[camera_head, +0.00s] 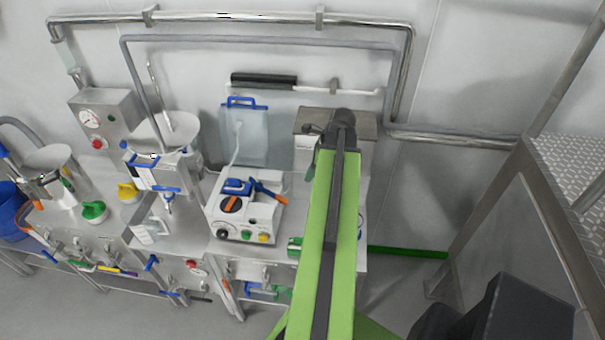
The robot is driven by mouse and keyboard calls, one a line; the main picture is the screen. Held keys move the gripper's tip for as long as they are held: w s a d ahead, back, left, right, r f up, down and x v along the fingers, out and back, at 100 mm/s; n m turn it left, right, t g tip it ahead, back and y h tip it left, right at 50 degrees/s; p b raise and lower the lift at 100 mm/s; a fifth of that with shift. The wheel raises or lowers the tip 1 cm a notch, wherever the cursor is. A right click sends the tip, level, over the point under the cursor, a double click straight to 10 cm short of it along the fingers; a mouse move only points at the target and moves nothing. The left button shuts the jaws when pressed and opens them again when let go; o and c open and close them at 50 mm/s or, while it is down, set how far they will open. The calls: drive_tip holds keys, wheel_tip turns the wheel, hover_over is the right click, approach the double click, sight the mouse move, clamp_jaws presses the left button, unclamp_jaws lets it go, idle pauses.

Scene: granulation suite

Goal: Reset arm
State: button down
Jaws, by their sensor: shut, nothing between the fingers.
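My green arm (322,235) with a dark central strip rises from the bottom of the head view. It reaches up in front of the right end of the bench, where its dark end joint (343,125) overlaps a steel box. I cannot make out any gripper fingers at that end. The arm hides part of the bench and whatever lies behind it.
The steel bench (190,240) along the wall carries a white control unit (245,215), a mixer-like device (160,170) and a gauge box (105,120). A metal platform frame (560,230) stands at right. Grey floor (395,285) lies between it and the bench.

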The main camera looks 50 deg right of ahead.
drive_tip(key=shift+w, duration=0.15)
drive_tip(key=shift+a, duration=0.1)
drive_tip(key=w+a+f+n+b, duration=0.1)
drive_tip(key=w+a+n, duration=0.1)
drive_tip(key=w+a, duration=0.4)
drive_tip(key=w+a+f+n+g+b, duration=0.1)
drive_tip(key=w+a+f+n+b, duration=0.1)
drive_tip(key=w+a, duration=0.3)
drive_tip(key=w+a+f+n+y+b, duration=0.1)
drive_tip(key=w+a+f+n+b, duration=0.1)
drive_tip(key=w+a, duration=0.4)
drive_tip(key=shift+w+a+f+g, duration=0.1)
drive_tip(key=shift+w+a+g, duration=0.1)
drive_tip(key=shift+a, duration=1.05)
drive_tip(key=shift+w+a+g, duration=0.1)
drive_tip(key=shift+a+g, duration=0.1)
drive_tip(key=shift+a, duration=1.05)
drive_tip(key=w+a+f+n+g+h+b, duration=0.1)
drive_tip(key=a+f+n+b, duration=0.1)
drive_tip(key=a+n, duration=1)
drive_tip(key=w+a+f+n+g+h+b, duration=0.1)
drive_tip(key=a+f+n+h, duration=0.1)
drive_tip(key=a+n, duration=1)
drive_tip(key=shift+f+b, duration=0.4)
drive_tip(key=shift+f, duration=0.15)
